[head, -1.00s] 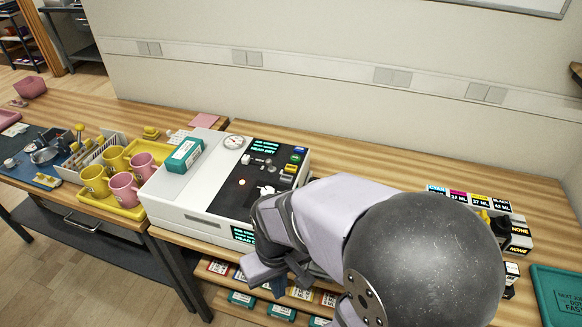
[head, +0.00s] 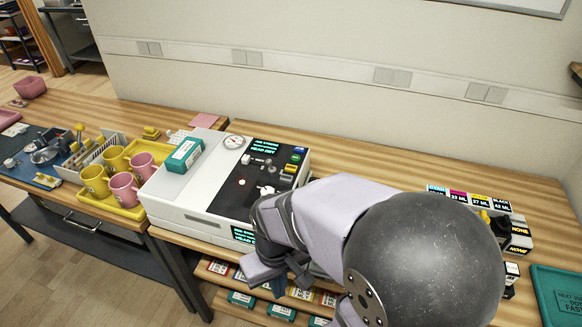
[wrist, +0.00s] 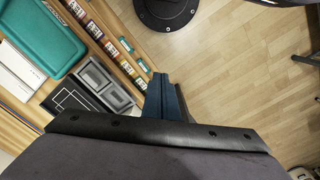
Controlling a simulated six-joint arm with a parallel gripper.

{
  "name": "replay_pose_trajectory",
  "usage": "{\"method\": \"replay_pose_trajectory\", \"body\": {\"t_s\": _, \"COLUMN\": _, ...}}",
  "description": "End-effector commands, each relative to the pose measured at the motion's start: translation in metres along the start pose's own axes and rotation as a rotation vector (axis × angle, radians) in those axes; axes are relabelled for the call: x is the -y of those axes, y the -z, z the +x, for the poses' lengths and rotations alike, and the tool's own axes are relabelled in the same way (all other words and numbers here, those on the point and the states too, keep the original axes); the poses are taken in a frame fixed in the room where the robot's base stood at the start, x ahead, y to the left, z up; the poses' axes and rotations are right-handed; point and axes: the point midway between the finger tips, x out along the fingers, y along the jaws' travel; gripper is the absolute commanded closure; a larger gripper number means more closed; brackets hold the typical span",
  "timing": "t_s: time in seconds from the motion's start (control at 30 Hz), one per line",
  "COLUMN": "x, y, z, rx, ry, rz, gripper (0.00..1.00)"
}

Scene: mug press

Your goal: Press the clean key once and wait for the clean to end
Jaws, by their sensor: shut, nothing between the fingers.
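The white press machine (head: 178,205) stands on the wooden bench in the head view, with a black control panel (head: 232,203) on top. A lit screen (head: 264,147) on the panel appears to read "HEAD DRY". Blue (head: 299,150), green (head: 296,157) and yellow (head: 290,168) keys sit at its right edge; their labels are too small to read, so I cannot tell which is the clean key. My arm hides the machine's front right part. My gripper (head: 279,291) is shut and empty, low in front of the bench; it also shows in the wrist view (wrist: 160,82), apart from the keys.
A teal box (head: 185,154) lies on the machine. Pink and yellow mugs (head: 124,188) stand on a yellow tray at left. Ink tanks (head: 470,203) and a teal tray (head: 560,285) are at right. Shelves with small packs (head: 240,298) lie below the bench.

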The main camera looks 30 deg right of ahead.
Motion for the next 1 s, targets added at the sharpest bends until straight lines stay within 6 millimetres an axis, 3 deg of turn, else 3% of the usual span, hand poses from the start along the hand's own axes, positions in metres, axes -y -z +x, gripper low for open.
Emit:
{"method": "replay_pose_trajectory", "body": {"t_s": 0.27, "x": -0.001, "y": 0.000, "z": -0.002, "rx": 0.000, "ry": 0.000, "rz": 0.003, "gripper": 1.00}}
{"method": "replay_pose_trajectory", "body": {"t_s": 0.57, "x": -0.018, "y": -0.007, "z": -0.029, "rx": 0.036, "ry": 0.002, "rz": 0.085, "gripper": 1.00}}
{"method": "replay_pose_trajectory", "body": {"t_s": 0.87, "x": -0.054, "y": -0.031, "z": -0.063, "rx": 0.196, "ry": 0.024, "rz": 0.265, "gripper": 1.00}}
{"method": "replay_pose_trajectory", "body": {"t_s": 1.0, "x": -0.089, "y": -0.030, "z": -0.078, "rx": 0.245, "ry": -0.005, "rz": 0.289, "gripper": 1.00}}
